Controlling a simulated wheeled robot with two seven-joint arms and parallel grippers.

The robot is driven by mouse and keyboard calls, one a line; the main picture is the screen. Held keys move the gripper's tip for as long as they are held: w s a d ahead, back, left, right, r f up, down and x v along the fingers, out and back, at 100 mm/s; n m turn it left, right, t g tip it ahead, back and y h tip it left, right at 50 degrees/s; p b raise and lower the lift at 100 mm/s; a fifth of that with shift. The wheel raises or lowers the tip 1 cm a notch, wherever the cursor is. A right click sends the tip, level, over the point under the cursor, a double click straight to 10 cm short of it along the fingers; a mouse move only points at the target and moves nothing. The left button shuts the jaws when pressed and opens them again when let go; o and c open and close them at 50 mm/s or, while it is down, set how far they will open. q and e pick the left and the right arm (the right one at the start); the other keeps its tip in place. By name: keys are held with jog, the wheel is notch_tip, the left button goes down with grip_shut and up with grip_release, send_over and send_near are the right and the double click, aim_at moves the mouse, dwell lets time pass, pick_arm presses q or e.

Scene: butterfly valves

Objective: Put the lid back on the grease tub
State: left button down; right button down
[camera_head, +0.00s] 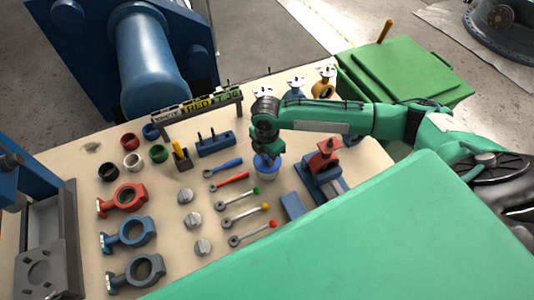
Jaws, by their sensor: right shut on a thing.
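My right gripper (266,150) reaches in from the right and points down over the middle of the table. It is shut on the blue lid (262,163), which shows just under its fingertips. The pale grease tub (268,174) stands upright on the table directly below the lid. The lid is over the tub's mouth; I cannot tell whether it touches the rim or sits slightly above it. The fingers hide part of the lid. My left gripper is not in view.
The tabletop (85,160) holds several levers (240,207) left of the tub and valve bodies (130,233) at left. A red valve in a blue vise (325,165) stands close on the right. A labelled rack (200,105) is behind.

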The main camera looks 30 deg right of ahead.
jog(key=shift+f+p, duration=0.2)
jog(key=shift+p, duration=0.2)
dwell(0.6)
jog(key=shift+p, duration=0.45)
dwell(0.4)
dwell(0.3)
jog(key=c, duration=0.6)
grip_release()
jog(key=shift+r, duration=0.1)
jog(key=shift+r+p, duration=3.45)
jog(key=shift+p, duration=0.4)
